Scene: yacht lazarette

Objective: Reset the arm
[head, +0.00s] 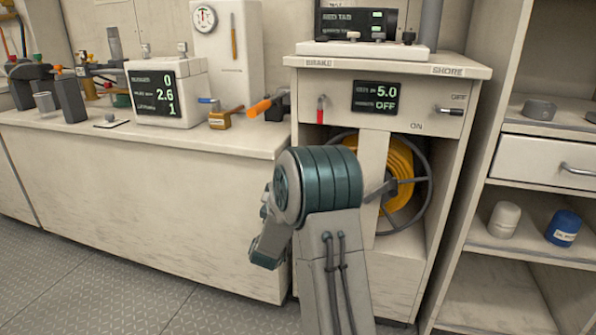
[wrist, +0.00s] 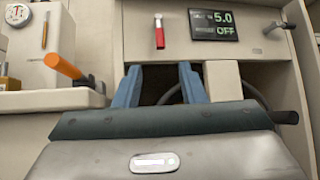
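My gripper (wrist: 159,68) shows in the wrist view as two blue fingers standing apart, with nothing between them. It faces the front of the shore-power cabinet (wrist: 285,65), below a red-handled switch (wrist: 159,32) and a display (wrist: 213,25) reading 5.0 and OFF. In the head view my arm stands bent in front of the cabinet (head: 455,125); its big teal joint covers part of the cabinet's open bay. The fingers cannot be made out clearly there.
A yellow hose reel (head: 398,170) sits in the bay. On the left bench (head: 240,135) are a display box (head: 168,92), an orange-handled tool (head: 260,107) and clamps. Right shelves hold a white jar (head: 503,219) and blue jar (head: 564,228). The floor (head: 120,295) at front left is clear.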

